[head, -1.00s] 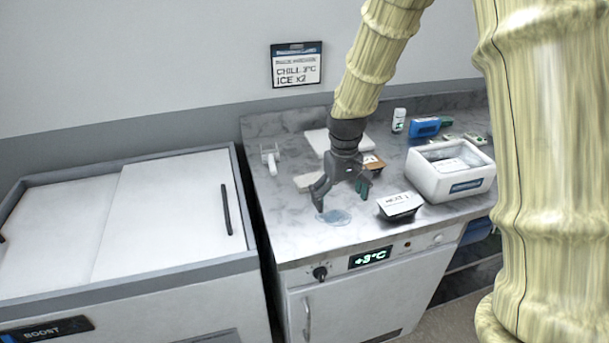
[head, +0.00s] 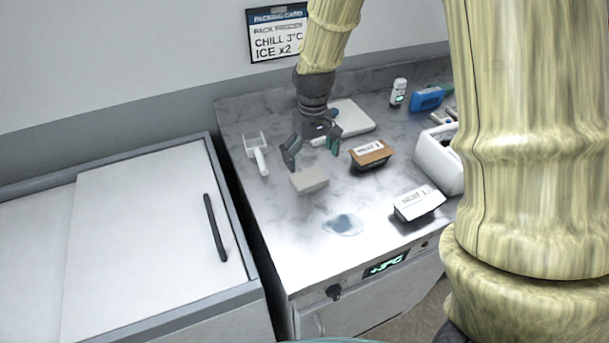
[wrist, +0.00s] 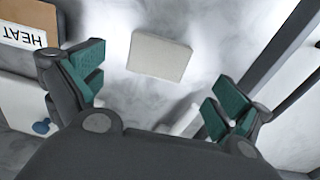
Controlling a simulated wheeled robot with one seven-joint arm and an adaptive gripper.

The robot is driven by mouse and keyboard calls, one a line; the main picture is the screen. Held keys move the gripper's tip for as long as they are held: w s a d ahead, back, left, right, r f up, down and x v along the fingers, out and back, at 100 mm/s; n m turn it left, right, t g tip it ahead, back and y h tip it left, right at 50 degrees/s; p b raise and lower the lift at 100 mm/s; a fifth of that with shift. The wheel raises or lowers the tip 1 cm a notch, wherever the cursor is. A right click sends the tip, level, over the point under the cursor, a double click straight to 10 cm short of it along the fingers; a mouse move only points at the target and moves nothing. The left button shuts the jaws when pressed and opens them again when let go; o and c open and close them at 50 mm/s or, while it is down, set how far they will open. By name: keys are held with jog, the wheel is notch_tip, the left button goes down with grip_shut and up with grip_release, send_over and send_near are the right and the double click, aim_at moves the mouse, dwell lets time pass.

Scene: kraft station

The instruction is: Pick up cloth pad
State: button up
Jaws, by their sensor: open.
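The cloth pad (head: 309,179) is a small beige-white rectangular block lying flat on the grey marbled counter. It also shows in the wrist view (wrist: 159,56), in front of the fingers and centred a little left of the gap's middle. My gripper (head: 311,157) is open and empty, with dark fingers and green pads. In the head view it appears just above and behind the pad, apart from it. In the wrist view both fingertips (wrist: 160,85) are spread wide either side of the pad, not touching it.
A blue-tinted puddle (head: 342,224) lies in front of the pad. A brown-topped package (head: 371,154) and a white-labelled package (head: 418,203) are to the right. A white-handled tool (head: 258,153) lies left, a white slab (head: 350,119) behind, a white box (head: 437,160) far right.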

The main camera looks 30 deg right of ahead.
aim_at(310, 178)
jog(key=shift+s+d+f, duration=0.1)
jog(key=shift+s+f, duration=0.35)
jog(key=shift+s, duration=0.3)
jog(key=w+f, duration=0.2)
jog(key=shift+w+f, duration=0.4)
jog(key=shift+s+f+p, duration=0.45)
jog(key=shift+s+p, duration=0.25)
jog(key=shift+p, duration=0.15)
jog(key=f, duration=0.1)
jog(key=w+f, duration=0.1)
jog(key=f, duration=0.1)
jog(key=shift+f+p, duration=0.3)
jog(key=shift+p, duration=0.1)
jog(key=shift+s, duration=0.25)
jog(key=shift+w, duration=0.1)
jog(key=shift+c, duration=0.4)
jog(key=c, duration=0.7)
